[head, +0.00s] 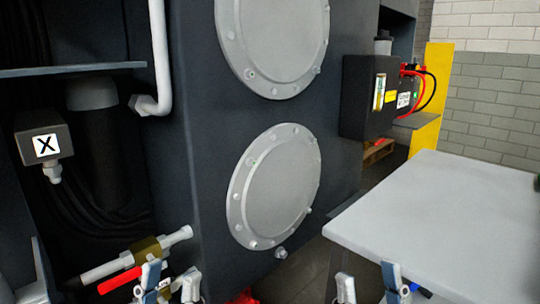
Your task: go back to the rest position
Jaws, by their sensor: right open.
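My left gripper (168,287) is at the bottom edge, left of centre, its fingertips apart. It overlaps the lower part of a brass valve (148,249) with a red handle (119,281) in the picture; I cannot tell whether it touches. A small dark and white patch shows between its fingers. My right gripper (368,287) is at the bottom edge, right of centre, open and empty, in front of the dark floor and the near edge of a light grey table (450,215). Most of both grippers is cut off by the frame.
The dark chassis wall (195,180) carries two round bolted covers (275,185). A grey box marked X (44,146) and a white pipe (160,55) are at left. A black box (368,95) with red cables stands by a yellow post (432,90). A pallet (378,150) lies behind.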

